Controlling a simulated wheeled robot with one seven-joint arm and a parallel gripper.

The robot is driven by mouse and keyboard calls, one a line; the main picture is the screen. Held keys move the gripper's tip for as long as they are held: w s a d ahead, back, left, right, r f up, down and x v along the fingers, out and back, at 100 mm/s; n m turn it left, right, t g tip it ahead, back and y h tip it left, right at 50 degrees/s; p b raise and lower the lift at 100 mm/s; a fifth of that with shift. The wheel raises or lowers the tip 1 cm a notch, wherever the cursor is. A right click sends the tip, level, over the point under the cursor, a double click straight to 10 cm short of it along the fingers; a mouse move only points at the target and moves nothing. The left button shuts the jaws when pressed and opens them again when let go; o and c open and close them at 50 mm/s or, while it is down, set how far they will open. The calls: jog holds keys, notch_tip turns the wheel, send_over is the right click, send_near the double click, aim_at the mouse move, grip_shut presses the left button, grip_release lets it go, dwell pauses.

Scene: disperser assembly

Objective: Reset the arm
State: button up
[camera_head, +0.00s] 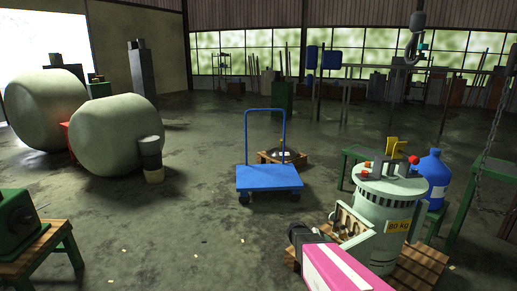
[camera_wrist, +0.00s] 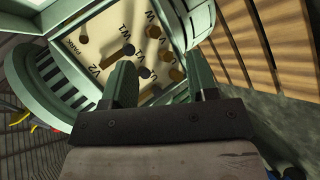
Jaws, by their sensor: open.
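My gripper (camera_wrist: 163,80) shows in the wrist view with its two green fingers apart and nothing visible between them. It is in front of the open terminal box (camera_wrist: 146,32) of a grey-green machine. The box has a pale panel marked with U, V and W labels and carries several brass and dark posts. I cannot tell whether the fingers touch anything. In the head view my pink arm link reaches in from the bottom, beside the machine (camera_head: 378,211), a ribbed cylinder with an "80 kg" label. The fingers cannot be made out there.
The machine stands on a wooden pallet (camera_head: 418,262). A green stand (camera_head: 352,156) and a blue bottle (camera_head: 434,174) are close by. A blue cart (camera_head: 268,178) stands left of it on open floor. A green workbench (camera_head: 62,240) is at the left edge.

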jog(key=s+a+r+y, duration=0.5)
jog(key=s+a+r, duration=0.1)
jog(key=s, duration=0.2)
jog(key=s+a+r+g+y, duration=0.1)
jog(key=s+a+r+y, duration=0.5)
jog(key=s, duration=0.3)
jog(key=shift+s+a+n+y, duration=0.3)
jog(key=shift+a+n, duration=0.1)
jog(key=shift+a, duration=0.15)
jog(key=shift+d, duration=0.1)
